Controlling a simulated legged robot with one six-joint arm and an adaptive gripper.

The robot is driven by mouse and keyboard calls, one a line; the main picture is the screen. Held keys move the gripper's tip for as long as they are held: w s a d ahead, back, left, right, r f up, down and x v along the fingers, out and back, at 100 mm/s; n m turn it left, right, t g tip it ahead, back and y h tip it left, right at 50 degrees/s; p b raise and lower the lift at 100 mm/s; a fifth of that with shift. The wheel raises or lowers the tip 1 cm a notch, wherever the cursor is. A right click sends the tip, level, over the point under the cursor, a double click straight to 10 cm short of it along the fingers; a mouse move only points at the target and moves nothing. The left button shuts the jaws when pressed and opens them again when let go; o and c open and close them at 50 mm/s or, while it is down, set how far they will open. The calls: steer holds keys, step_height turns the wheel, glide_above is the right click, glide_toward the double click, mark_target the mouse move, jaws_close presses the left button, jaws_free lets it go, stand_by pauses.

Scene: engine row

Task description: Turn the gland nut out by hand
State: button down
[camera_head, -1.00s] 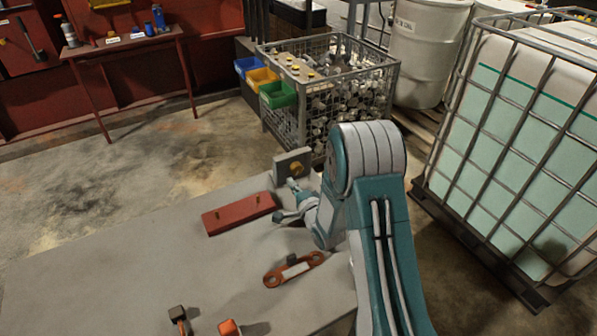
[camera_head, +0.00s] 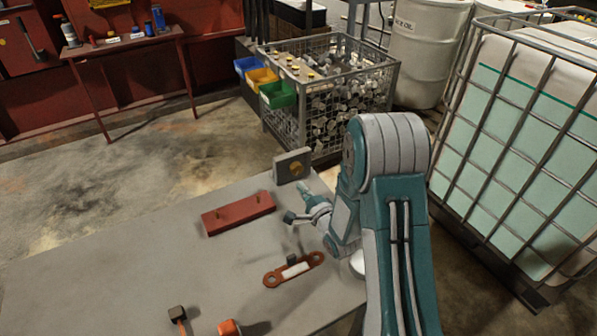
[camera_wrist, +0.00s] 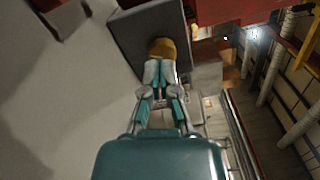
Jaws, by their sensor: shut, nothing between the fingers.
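The gland nut (camera_head: 296,169) is a brass-coloured round piece on the face of a grey upright block (camera_head: 281,166), at the far right end of the bench. In the wrist view the nut (camera_wrist: 162,47) shows just beyond my fingertips, in the face of the dark grey block (camera_wrist: 125,38). My gripper (camera_head: 303,188) is in front of the block, apart from it in the head view. In the wrist view its fingers (camera_wrist: 158,72) are close together with nothing held. The fingertips overlap the lower part of the nut there, so the exact gap cannot be told.
A red plate with pegs (camera_head: 238,212) lies left of my gripper. An orange link-shaped piece (camera_head: 294,269) lies nearer. A hammer-like tool (camera_head: 178,315) and an orange block (camera_head: 229,327) are at the front. A wire basket (camera_head: 330,95) stands behind the bench. The bench's left side is bare.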

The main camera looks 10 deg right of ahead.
mark_target(285, 169)
steer(key=r+m, duration=0.1)
steer(key=d+r+m, duration=0.1)
steer(key=m, duration=0.1)
steer(key=shift+s, duration=0.1)
steer(key=shift+x, duration=3.5)
steer(key=shift+d+f, duration=0.2)
steer(key=shift+f, duration=0.15)
steer(key=shift+s+a+f, duration=0.1)
steer(key=shift+a+f, duration=0.15)
steer(key=shift+f, duration=0.2)
steer(key=shift+s+a+f, duration=0.1)
steer(key=shift+a+f, duration=0.1)
steer(key=shift+f, duration=0.3)
steer(key=shift+a, duration=0.3)
steer(key=shift+s, duration=0.1)
steer(key=shift+v, duration=2.95)
steer(key=shift+a+r, duration=0.1)
steer(key=shift+a, duration=0.05)
